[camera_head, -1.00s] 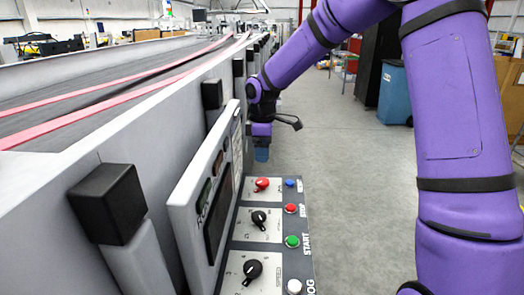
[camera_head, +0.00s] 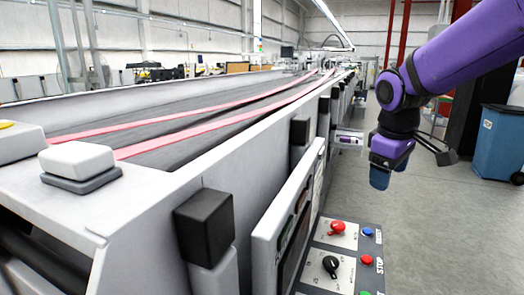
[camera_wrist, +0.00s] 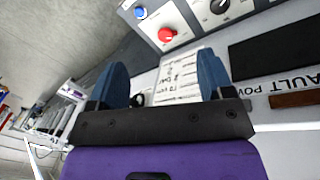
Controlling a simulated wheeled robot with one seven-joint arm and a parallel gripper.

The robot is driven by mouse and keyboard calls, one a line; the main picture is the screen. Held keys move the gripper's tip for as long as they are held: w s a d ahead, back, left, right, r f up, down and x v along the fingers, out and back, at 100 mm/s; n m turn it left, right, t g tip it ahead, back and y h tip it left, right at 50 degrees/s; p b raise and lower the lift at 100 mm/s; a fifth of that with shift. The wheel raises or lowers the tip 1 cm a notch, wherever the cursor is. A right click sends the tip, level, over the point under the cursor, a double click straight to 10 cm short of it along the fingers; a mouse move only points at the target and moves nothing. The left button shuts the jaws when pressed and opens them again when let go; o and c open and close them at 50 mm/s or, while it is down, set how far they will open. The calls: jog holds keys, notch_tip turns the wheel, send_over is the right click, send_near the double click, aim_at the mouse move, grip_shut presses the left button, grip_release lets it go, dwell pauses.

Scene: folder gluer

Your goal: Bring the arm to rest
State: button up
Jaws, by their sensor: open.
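My purple arm reaches in from the upper right in the head view, with my gripper (camera_head: 379,180) pointing down at its end. It hangs beside the folder gluer (camera_head: 160,190), above and beyond the control panel (camera_head: 345,240). In the wrist view my gripper (camera_wrist: 163,85) shows two blue fingers set wide apart with nothing held between them. The red rotary switch (camera_wrist: 172,36) and the blue button (camera_wrist: 140,12) lie beyond the fingers at the top of that view. The gripper is apart from the panel.
The upright display panel (camera_head: 285,225) and a black block on a post (camera_head: 203,227) stand at the machine's near side. A blue bin (camera_head: 497,143) stands at the right. Grey floor (camera_head: 450,220) between the machine and the bin is clear.

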jog(key=s+d+r+m+t, duration=0.1)
jog(key=s+m, duration=0.1)
jog(key=s, duration=0.5)
jog(key=s+d+r+m+t+y, duration=0.1)
jog(key=s+m, duration=0.2)
jog(key=s, duration=0.4)
jog(key=s+d+r+m+t, duration=0.1)
jog(key=s+m, duration=0.1)
jog(key=s, duration=0.4)
jog(key=shift+s+d+r+m, duration=0.3)
jog(key=shift+s+r+m, duration=0.05)
jog(key=shift+s+m, duration=0.05)
jog(key=shift+c, duration=0.2)
